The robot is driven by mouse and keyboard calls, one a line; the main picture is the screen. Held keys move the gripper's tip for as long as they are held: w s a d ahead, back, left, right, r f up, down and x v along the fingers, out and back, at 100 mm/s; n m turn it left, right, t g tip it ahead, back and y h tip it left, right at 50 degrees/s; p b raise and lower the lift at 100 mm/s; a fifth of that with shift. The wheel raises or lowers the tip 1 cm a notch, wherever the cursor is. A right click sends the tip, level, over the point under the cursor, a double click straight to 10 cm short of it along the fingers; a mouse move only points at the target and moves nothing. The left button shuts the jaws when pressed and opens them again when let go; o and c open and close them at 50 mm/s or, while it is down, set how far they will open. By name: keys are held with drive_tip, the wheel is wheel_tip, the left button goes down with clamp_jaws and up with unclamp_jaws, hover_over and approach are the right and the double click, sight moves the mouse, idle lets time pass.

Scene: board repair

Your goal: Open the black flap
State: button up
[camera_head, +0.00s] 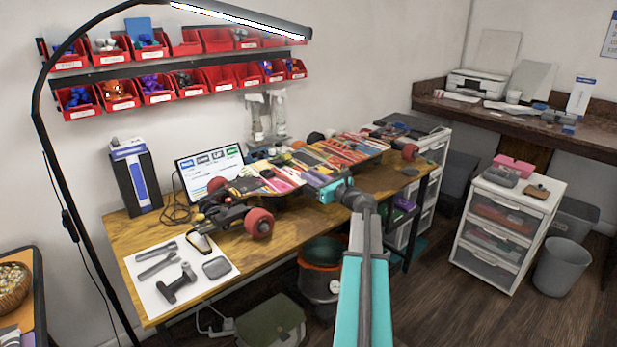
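A colourful board (345,155) with red wheels lies across the wooden workbench, its graphic side up. Its near red wheel (259,223) and dark truck parts are at the left end. I cannot clearly make out a black flap on it; black parts show near the left truck (230,212). My teal and grey arm reaches up from the bottom, and my gripper (327,190) is at the board's near edge, right of the near wheel. The fingertips are too small and partly hidden, so I cannot tell whether they are open, shut or touching the board.
A white mat (190,300) with tools lies at the bench's front left. A tablet screen (209,165) and a dark box (136,178) stand behind. A bucket (320,265) stands under the bench's front edge. A lamp pole (55,190) rises at left. Floor is clear before the white drawers (508,235).

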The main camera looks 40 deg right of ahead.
drive_tip(key=shift+w, duration=0.35)
clamp_jaws()
drive_tip(key=shift+s+a, duration=0.1)
drive_tip(key=shift+a, duration=0.25)
drive_tip(key=shift+d, duration=0.25)
